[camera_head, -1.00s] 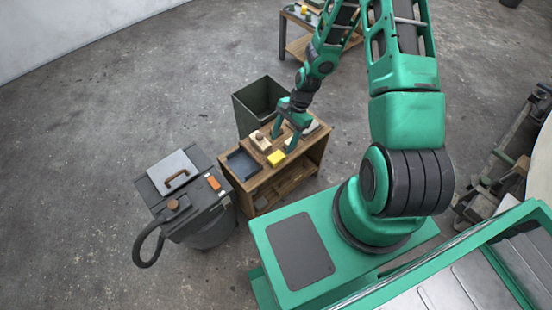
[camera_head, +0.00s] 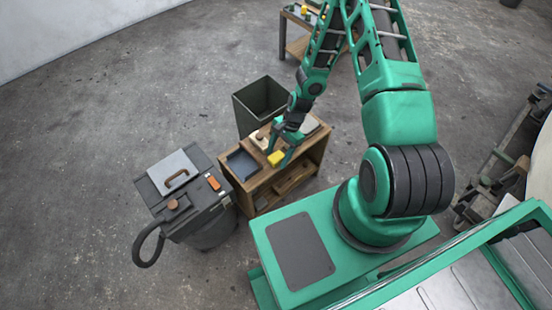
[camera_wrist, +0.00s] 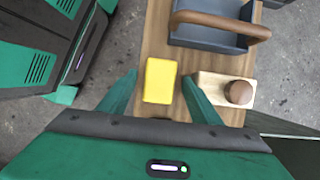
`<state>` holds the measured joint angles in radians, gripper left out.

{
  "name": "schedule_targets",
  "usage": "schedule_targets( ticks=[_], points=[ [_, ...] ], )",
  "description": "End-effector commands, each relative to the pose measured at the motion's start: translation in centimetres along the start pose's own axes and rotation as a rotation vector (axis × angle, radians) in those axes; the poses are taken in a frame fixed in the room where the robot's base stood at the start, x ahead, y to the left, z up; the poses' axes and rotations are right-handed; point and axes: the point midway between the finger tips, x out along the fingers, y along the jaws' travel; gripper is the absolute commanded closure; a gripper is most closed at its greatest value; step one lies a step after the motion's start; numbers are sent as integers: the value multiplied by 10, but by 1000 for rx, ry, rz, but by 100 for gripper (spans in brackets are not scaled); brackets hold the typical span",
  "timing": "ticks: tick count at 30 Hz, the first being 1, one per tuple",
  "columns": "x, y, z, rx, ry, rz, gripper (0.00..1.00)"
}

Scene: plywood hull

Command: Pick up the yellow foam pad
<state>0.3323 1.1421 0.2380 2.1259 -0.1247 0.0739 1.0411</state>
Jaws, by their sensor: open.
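The yellow foam pad (camera_head: 277,158) lies on top of a small wooden bench (camera_head: 262,181), near its front edge. In the wrist view the pad (camera_wrist: 160,80) is a bright yellow block lying flat on the wood. My gripper (camera_head: 280,152) is over the bench at the pad. In the wrist view my gripper (camera_wrist: 158,88) is open, with one green finger on each side of the pad. The left finger is close to the pad's left edge, the right finger close to its lower right. I cannot tell whether either finger touches it.
A sanding block with a round brown knob (camera_wrist: 238,92) lies right of the pad. A dark tray with a wooden handle (camera_wrist: 212,28) is beyond it. A dark open bin (camera_head: 262,103) stands behind the bench, and a grey shop vacuum (camera_head: 192,205) stands left of it.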

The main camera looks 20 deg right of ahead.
Motion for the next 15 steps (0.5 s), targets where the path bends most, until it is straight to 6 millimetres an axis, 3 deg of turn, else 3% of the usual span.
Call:
schedule_targets(
  ticks=[2,3,8,15],
  points=[
    [0,0,0,0,0,0,42],
    [0,0,0,0,0,0,47],
    [0,0,0,0,0,0,85],
    [0,0,0,0,0,0,86]
  ],
)
